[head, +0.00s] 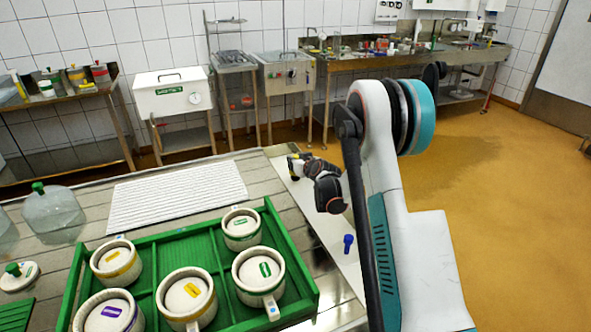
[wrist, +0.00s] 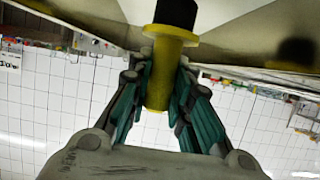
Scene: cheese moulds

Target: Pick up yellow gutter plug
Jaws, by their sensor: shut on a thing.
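The yellow gutter plug (wrist: 158,85) is a yellow cylinder with a wider flange and a black end, seen in the middle of the wrist view. My gripper (wrist: 160,75) is shut on it, with the teal-padded fingers on both sides of its yellow shaft. In the head view my gripper (head: 300,163) is beyond the green tray, over the pale strip along the table's right side. The plug is too small and dark there to make out clearly. I cannot tell from the views how far the plug is above the surface.
A blue plug (head: 348,244) stands on the pale strip. A green tray (head: 146,242) holds several lidded white moulds with coloured marks. A white ribbed mat (head: 178,194) lies behind it. A clear jug (head: 54,212) stands at left. Open floor (head: 480,200) lies to the right.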

